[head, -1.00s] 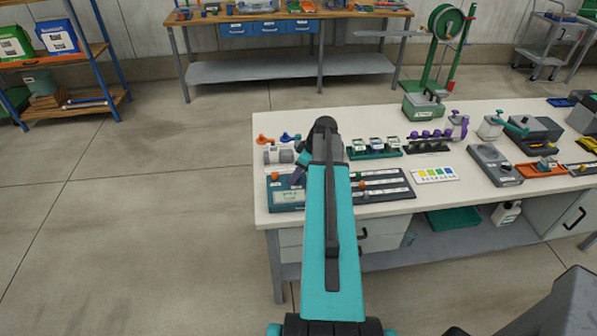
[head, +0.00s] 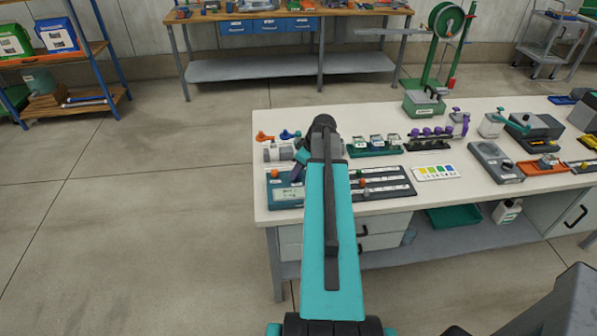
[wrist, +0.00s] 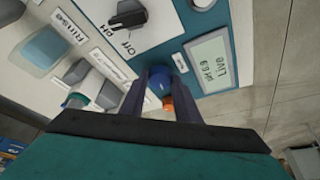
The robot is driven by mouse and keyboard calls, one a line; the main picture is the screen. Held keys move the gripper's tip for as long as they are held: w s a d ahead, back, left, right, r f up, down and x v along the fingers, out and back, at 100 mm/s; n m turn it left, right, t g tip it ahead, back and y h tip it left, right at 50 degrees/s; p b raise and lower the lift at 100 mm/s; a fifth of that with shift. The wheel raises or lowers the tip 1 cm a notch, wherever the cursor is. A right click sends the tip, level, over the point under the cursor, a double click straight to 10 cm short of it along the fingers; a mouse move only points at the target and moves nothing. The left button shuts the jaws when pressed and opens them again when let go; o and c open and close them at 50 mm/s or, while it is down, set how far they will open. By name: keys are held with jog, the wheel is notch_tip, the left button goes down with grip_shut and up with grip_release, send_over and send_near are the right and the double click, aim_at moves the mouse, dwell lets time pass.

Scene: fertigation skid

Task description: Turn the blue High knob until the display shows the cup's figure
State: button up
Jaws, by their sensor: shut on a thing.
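The blue knob (wrist: 160,82) is between the two dark fingers of my gripper (wrist: 165,95) in the wrist view, and the gripper is shut on it. The knob is on the teal-framed meter panel (wrist: 183,22), whose corner also shows in the head view (head: 274,203). The meter's display (wrist: 210,62) appears upside down in the wrist view. It shows "LIVE" and a pH figure that looks like 6.9. An orange knob (wrist: 168,104) sits close to the blue one. Cups in a green rack (head: 374,152) stand on the bench; their figures are too small to read.
A dark tray with white strips (head: 386,190) and a colour chart (head: 435,173) lie right of the meter. Orange and blue small parts stand behind it. The floor left of the bench is clear.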

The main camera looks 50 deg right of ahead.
jog(key=shift+a+m+h+b, duration=0.15)
jog(key=shift+m+h+b, duration=0.45)
jog(key=shift+m+b, duration=0.65)
jog(key=shift+m+p, duration=0.35)
jog(key=o, duration=1)
jog(key=shift+b+v, duration=1.5)
jog(key=shift+v, duration=5.45)
jog(key=shift+s+f, duration=0.1)
jog(key=shift+f, duration=0.05)
